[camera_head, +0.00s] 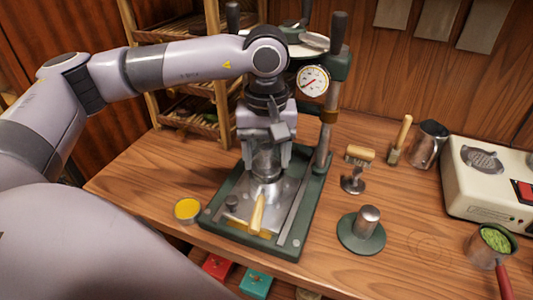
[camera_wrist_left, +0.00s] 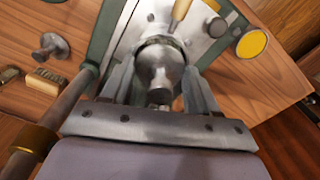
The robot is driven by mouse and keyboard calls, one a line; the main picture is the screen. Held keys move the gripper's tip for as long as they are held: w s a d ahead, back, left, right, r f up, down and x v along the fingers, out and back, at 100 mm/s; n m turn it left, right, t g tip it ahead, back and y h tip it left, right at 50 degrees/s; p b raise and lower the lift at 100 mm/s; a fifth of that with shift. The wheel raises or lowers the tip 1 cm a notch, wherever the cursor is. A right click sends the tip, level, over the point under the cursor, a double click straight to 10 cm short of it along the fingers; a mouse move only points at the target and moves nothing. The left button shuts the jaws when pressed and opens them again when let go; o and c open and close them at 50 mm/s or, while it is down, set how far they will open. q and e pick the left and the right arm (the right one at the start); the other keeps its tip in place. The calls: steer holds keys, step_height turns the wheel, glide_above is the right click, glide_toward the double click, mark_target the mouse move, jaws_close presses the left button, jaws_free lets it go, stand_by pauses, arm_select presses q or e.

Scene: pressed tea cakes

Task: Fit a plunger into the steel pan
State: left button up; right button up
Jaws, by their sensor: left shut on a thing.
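My left gripper (camera_head: 265,168) points down over the bed of a green press (camera_head: 312,190). It is shut on a steel plunger (camera_head: 265,160). In the left wrist view the plunger (camera_wrist_left: 160,72) shows a rounded body with a knob between the two fingers (camera_wrist_left: 160,90). A round steel rim (camera_wrist_left: 158,42), perhaps the pan's, shows just beyond the plunger, over the press's steel plate (camera_head: 290,188). I cannot tell whether the plunger is inside it or above it, as the fingers hide the join. My right gripper is not in view.
A wooden-handled tool (camera_head: 257,214) lies on the press bed, and a yellow dish (camera_head: 187,208) stands left of it. Right are a small steel stamp (camera_head: 352,181), a steel knob on a green disc (camera_head: 366,222), a brush (camera_head: 360,154) and a jug (camera_head: 428,145). The press gauge (camera_head: 313,80) is close to my arm.

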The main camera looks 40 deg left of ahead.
arm_select(q)
steer(key=shift+f+b, duration=0.55)
steer(key=o, duration=1.2)
steer(key=shift+r, duration=0.15)
step_height(320, 180, up, 7)
